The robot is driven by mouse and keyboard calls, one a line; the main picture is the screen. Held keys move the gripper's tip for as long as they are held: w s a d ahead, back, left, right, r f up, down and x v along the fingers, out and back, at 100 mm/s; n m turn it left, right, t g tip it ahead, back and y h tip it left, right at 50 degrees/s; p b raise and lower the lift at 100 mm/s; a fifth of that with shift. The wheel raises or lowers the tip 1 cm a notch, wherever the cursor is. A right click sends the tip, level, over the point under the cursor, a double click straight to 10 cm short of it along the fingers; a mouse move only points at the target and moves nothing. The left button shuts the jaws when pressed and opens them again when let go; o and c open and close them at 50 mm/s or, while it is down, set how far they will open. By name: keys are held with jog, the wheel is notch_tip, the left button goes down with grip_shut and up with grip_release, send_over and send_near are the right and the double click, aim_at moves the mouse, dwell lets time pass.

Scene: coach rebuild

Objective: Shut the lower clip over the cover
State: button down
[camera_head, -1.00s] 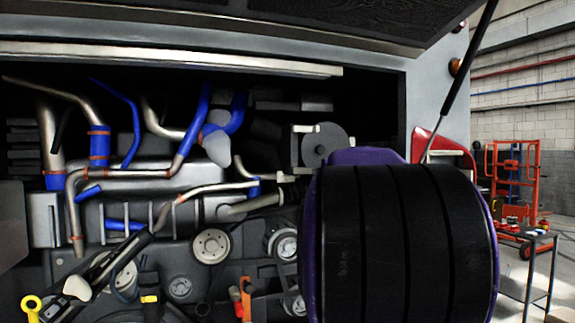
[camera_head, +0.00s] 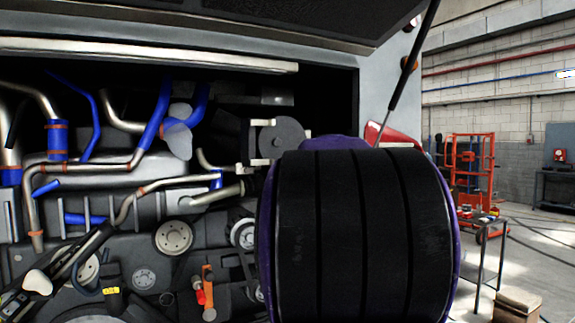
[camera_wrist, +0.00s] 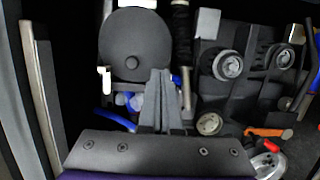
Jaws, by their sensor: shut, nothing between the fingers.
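The cover, a grey disc (camera_head: 281,138), stands at the upper right of the engine bay in the head view. In the wrist view it fills the upper left (camera_wrist: 125,48) as a dark disc with a round centre knob. A pale clip-like tab (camera_wrist: 106,80) sits at its lower-left rim there. I cannot tell which clip this is, or whether the lower clip is open. My gripper (camera_wrist: 160,74) is shut and empty, its tips just below the disc in the wrist picture. They hide part of the rim. In the head view my arm hides the gripper.
Blue and metal pipes (camera_head: 160,110) run left of the cover. Pulleys (camera_head: 174,237) and an orange-handled part (camera_head: 208,285) lie below. A raised panel (camera_head: 300,20) overhangs the bay, held by a strut (camera_head: 410,70). Open floor, a red rack and a cart (camera_head: 490,250) are at right.

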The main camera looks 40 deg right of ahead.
jog(key=s+d, duration=0.3)
jog(key=s, duration=0.2)
jog(key=shift+s+d+p, duration=0.35)
jog(key=shift+p, duration=0.05)
jog(key=shift+f, duration=0.1)
